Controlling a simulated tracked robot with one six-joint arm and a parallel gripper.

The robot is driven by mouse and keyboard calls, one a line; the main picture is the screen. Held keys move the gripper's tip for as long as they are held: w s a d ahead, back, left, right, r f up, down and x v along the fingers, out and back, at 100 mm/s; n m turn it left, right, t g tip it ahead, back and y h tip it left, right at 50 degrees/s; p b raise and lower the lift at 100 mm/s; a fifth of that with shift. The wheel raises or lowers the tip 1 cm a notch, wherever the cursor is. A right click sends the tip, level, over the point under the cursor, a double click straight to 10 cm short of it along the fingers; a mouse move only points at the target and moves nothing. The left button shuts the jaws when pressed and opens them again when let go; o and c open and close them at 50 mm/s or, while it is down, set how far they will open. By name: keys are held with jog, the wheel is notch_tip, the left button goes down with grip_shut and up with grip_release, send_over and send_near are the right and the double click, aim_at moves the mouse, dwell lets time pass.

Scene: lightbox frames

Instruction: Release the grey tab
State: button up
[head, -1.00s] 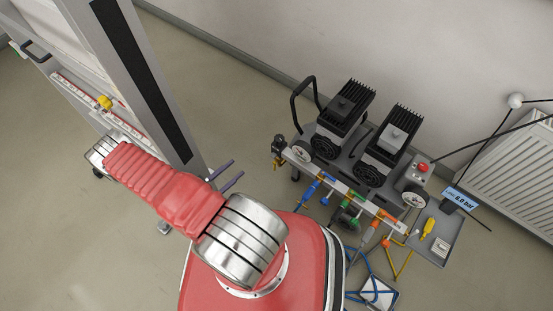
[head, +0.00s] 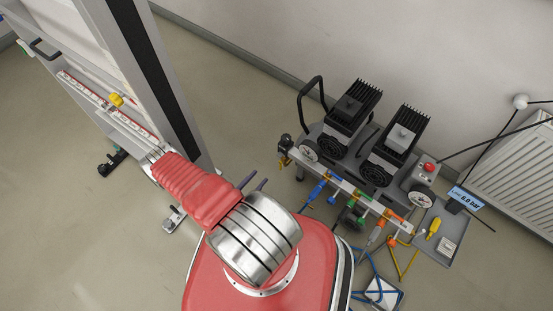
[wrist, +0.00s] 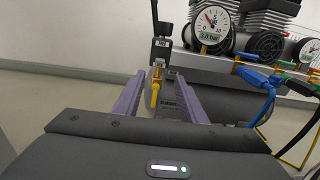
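My gripper (wrist: 160,76) shows two purple fingers, spread apart with nothing held between them. The fingers (head: 254,182) also show in the head view, left of the compressor. In the wrist view a brass fitting with a yellow lever (wrist: 155,92) hangs in line with the gap between the fingers. I cannot tell whether the fingers reach it. Above it is a dark block with a grey patch (wrist: 163,46). I cannot make out for sure which part is the grey tab. In the head view the fitting (head: 285,143) is small, at the compressor's left end.
The twin-motor compressor (head: 352,142) has a dial gauge (wrist: 211,24) and several coloured hose couplings on its right. Blue and yellow hoses lie on the floor. A grey tray (head: 457,241) is at right. A tall shelf frame (head: 160,75) stands at left.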

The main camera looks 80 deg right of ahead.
aim_at(278, 156)
jog(key=shift+x, duration=6.75)
jog(key=shift+c, duration=0.7)
grip_shut()
